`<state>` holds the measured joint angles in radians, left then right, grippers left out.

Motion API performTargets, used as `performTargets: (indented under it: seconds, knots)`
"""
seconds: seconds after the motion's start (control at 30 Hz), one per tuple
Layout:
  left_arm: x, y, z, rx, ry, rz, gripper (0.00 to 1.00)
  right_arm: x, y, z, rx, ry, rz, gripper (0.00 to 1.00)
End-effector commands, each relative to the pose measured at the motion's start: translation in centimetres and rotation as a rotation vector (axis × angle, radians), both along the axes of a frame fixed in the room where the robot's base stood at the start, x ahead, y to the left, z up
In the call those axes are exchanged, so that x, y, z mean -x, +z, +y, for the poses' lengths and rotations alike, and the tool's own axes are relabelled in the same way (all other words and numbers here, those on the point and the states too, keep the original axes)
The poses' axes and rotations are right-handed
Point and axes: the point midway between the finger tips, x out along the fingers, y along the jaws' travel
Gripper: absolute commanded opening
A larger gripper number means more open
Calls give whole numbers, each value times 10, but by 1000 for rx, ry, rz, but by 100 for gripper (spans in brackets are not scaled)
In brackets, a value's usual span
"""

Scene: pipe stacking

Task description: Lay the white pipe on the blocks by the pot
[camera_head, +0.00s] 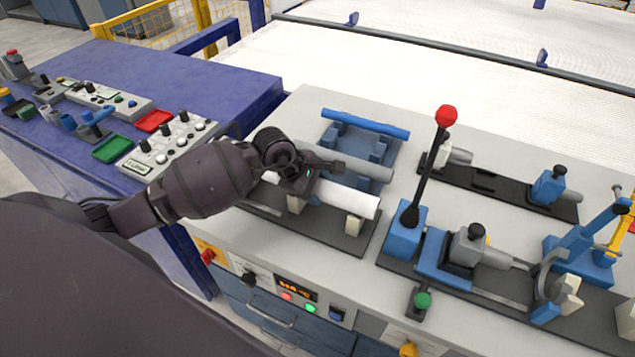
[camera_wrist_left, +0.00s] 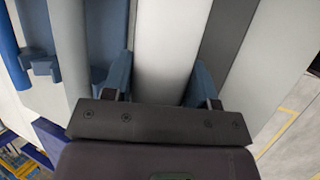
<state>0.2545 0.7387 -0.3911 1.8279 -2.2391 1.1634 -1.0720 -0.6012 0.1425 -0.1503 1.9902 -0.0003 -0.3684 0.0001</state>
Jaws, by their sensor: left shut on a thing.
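The white pipe (camera_head: 350,200) lies level over two cream blocks (camera_head: 354,225) on a dark base plate (camera_head: 345,243) near the front edge of the worktop. Whether it rests on the blocks or is just above them I cannot tell. My left gripper (camera_head: 303,186) is shut on the white pipe towards its left end and hides that part. In the left wrist view the white pipe (camera_wrist_left: 168,45) runs between the two blue fingers. My right gripper is not in view. I cannot make out a pot with certainty.
Just behind lies a grey pipe (camera_head: 368,169), and behind it a blue pipe (camera_head: 365,123) on a blue stand (camera_head: 350,143). A tall lever with a red knob (camera_head: 446,116) stands to the right. Blue and black clamps (camera_head: 470,245) fill the right side.

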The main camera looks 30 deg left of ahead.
Motion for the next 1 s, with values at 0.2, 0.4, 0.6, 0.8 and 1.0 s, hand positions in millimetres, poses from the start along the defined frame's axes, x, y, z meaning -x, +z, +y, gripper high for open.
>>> performTargets:
  seconds: [0.2,0.4,0.6,0.8,1.0]
  knots:
    - [0,-8,0,0,0,0,26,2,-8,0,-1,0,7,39]
    - [0,-7,0,0,0,-1,26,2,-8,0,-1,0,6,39]
    - [0,-7,0,0,0,-1,80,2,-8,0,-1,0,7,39]
    - [0,-8,0,0,0,0,83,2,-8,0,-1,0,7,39]
    - [2,-2,3,-2,0,-1,83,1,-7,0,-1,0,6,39]
